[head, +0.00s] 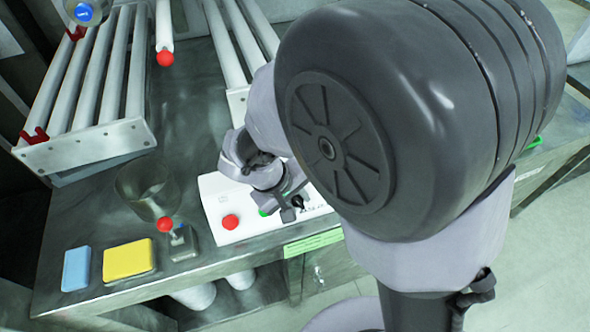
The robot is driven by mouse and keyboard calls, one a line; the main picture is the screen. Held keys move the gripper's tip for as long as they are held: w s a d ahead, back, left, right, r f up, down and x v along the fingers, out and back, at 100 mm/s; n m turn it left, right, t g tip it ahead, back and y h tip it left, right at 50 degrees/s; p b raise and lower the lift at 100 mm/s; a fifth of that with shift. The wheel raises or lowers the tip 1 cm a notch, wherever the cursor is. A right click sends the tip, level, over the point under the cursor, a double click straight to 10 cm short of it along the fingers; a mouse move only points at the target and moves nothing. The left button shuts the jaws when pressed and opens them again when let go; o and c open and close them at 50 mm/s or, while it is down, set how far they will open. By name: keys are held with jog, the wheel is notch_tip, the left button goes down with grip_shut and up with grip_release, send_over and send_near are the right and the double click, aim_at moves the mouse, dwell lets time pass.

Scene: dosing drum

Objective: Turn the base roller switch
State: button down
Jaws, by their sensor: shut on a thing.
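A white control box (246,224) lies flat near the front edge of the table. It carries a round red button (230,222) on its left and a green button (264,211), partly covered, to the right of that. A small black switch knob (297,201) stands on the right part of the box. My gripper (292,205) is over the right part of the box, pointing down, with its fingers shut at the black knob. My arm and gripper hide part of the box, and the knob's angle is hard to tell.
A clear beaker (147,190), a small grey device with a red ball (183,243), a yellow block (128,260) and a blue block (76,268) stand left of the box. White roller racks (85,150) are behind. A green label (312,243) marks the table's front edge.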

jog(key=y+p, duration=0.1)
jog(key=m+g+p, duration=0.1)
jog(key=m+y+p, duration=0.1)
jog(key=shift+w+d+r+y, duration=0.15)
jog(key=shift+d+r+y, duration=0.15)
jog(key=shift+d+r, duration=0.05)
jog(key=shift+w+d+f+m+g+y+p, duration=0.15)
jog(key=shift+m+g+y, duration=0.1)
jog(key=shift+m+y, duration=0.25)
jog(key=shift+s+f+m+g+y+p, duration=0.15)
jog(key=shift+m+g+y, duration=0.1)
jog(key=shift+m+y, duration=0.2)
jog(key=shift+w+d+f+m+y+b, duration=0.1)
jog(key=shift+d+f+m+y+b, duration=0.1)
jog(key=shift+m+y+b, duration=0.75)
jog(key=m+y+b, duration=0.1)
jog(key=y+b, duration=0.1)
jog(key=b, duration=0.1)
jog(key=shift+d+b, duration=0.15)
jog(key=shift+b, duration=0.25)
jog(key=shift+r, duration=0.1)
jog(key=c, duration=1.5)
grip_release()
jog(key=shift+r, duration=0.1)
